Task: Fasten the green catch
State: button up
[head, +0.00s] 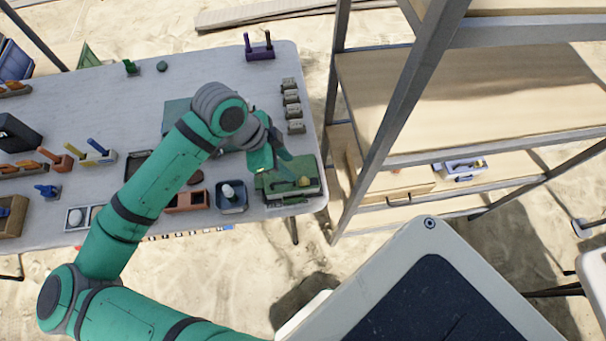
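A green box-like case (290,190) sits at the right front corner of the grey table. A small yellowish part (305,181) shows on its top right. I cannot make out a separate green catch on it, or whether one is fastened. My gripper (274,172) points down over the left and back part of the case. Its fingers hide some of the top. I cannot tell whether they touch it, or whether they are open or shut.
A blue bin (232,204) with a white item stands just left of the case. A row of small grey-green blocks (291,98) lines the table's right edge behind it. A metal shelf rack (375,135) rises close on the right. The back middle of the table (190,70) is clear.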

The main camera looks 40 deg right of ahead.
aim_at(303, 179)
jog(key=x, duration=0.9)
jog(key=shift+f, duration=0.3)
jog(key=shift+c, duration=0.6)
grip_shut()
